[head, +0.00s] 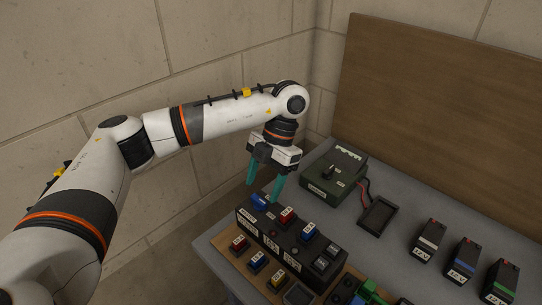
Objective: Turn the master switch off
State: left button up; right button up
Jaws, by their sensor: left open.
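A black chassis (262,234) stands at the table's near left edge, with red and blue blocks seated along its top and grey rocker-like parts (325,264) at its right end. A dark green box (318,186) behind it has a small lever or knob on top. I cannot read which of these controls is the master switch, or its position. My left gripper (264,186) is open and empty, its teal fingers pointing down above the chassis's far left end, near a blue block (260,201). Whether a fingertip touches it is unclear. My right gripper is not in view.
Red and black wires run from the green box to a black tray (378,216). Several labelled battery-like blocks (427,240) stand at the right. Loose coloured blocks (259,261) sit in front of the chassis. A brown board (440,105) stands behind the grey table (400,200).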

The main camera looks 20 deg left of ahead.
pick_arm(q)
jog(key=v, duration=0.9)
